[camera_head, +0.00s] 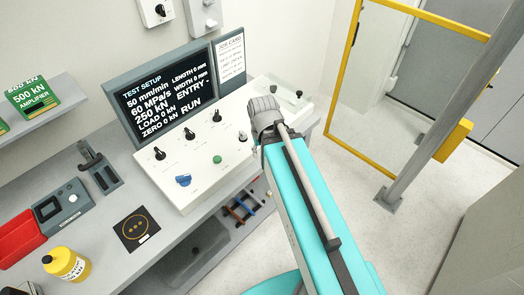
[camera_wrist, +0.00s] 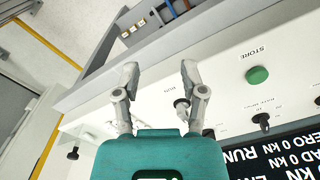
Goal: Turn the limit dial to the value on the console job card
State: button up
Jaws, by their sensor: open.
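The console (camera_head: 200,190) is a pale sloped panel with several black dials, one of them a dial near the middle (camera_head: 188,140). Their labels are too small to tell which is the limit dial. The job card (camera_head: 231,60) is right of the screen (camera_head: 170,90); its values are unreadable. The screen shows 50 mm/min, 60 MPa/s and 250 kN. My gripper (camera_wrist: 159,74) is open and empty above the panel's right part. A small metal-and-black switch (camera_wrist: 181,106) labelled RUN appears near its right finger. In the head view the fingers are mostly hidden by my arm.
A green STORE button (camera_wrist: 257,75) and a blue knob (camera_head: 183,180) sit on the panel's front part. A yellow bottle (camera_head: 66,264), red bin (camera_head: 18,238) and grey meter (camera_head: 60,214) stand on the bench left. A yellow frame (camera_head: 345,140) stands right, with open floor before it.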

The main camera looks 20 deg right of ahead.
jog(key=shift+w, duration=0.1)
notch_tip(320, 180, up, 9)
jog(key=m+p, duration=0.3)
jog(key=p, duration=0.6)
send_over(216, 113)
jog(key=shift+w+r, duration=0.1)
jog(key=shift+r, duration=0.1)
jog(key=shift+f, duration=0.15)
notch_tip(216, 113, down, 14)
jog(key=b, duration=1.3)
jog(key=shift+r, duration=0.25)
jog(key=shift+c, duration=0.2)
grip_shut()
